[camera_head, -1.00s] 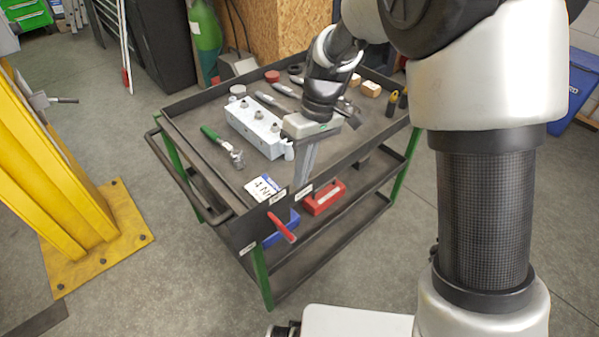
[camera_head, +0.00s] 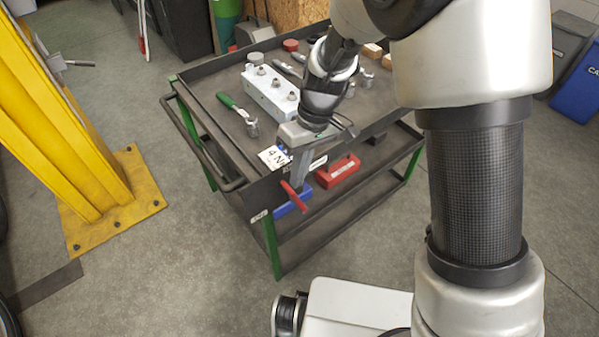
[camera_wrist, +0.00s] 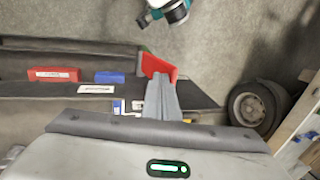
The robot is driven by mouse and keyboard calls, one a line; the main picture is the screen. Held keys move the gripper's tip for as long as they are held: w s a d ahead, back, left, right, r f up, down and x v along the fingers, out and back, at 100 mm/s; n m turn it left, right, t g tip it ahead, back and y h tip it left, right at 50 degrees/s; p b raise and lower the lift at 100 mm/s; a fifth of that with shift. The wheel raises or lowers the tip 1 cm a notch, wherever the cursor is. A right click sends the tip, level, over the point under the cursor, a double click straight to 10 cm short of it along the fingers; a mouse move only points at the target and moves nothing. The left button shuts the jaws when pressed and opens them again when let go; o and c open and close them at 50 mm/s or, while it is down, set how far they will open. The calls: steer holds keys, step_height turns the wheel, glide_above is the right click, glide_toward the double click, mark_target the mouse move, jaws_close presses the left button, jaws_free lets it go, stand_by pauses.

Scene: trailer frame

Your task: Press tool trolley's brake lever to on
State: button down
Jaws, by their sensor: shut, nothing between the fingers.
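The tool trolley (camera_head: 186,80) is a dark grey cart with green legs. Its red brake lever (camera_head: 296,199) sticks out at the near corner, just below the top tray's edge, and slants down to the right. My gripper (camera_head: 297,184) is shut and empty, pointing down at that corner. Its fingertips are right by the lever in the head view. In the wrist view the fingers (camera_wrist: 163,98) reach up to the red lever (camera_wrist: 158,66) and partly overlap it. I cannot tell whether they touch it.
The top tray holds a grey-white block (camera_head: 270,93), a green-handled tool (camera_head: 232,106) and other small items. A red box (camera_head: 337,171) lies on the lower shelf. A yellow post (camera_head: 65,130) stands at the left. Floor in front is clear.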

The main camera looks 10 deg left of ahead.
steer(key=shift+s+a, duration=0.1)
steer(key=shift+s+a+t+h+p, duration=0.5)
steer(key=shift+s+t+p, duration=0.1)
steer(key=shift+s+p, duration=0.1)
steer(key=s+a+f+t+h, duration=0.5)
steer(key=s+a+f+t, duration=0.1)
steer(key=s+f, duration=0.1)
steer(key=shift+t+b, duration=0.3)
steer(key=shift+b, duration=0.1)
steer(key=shift+s+a+f, duration=0.1)
steer(key=shift+s+f, duration=0.1)
steer(key=shift+f, duration=0.05)
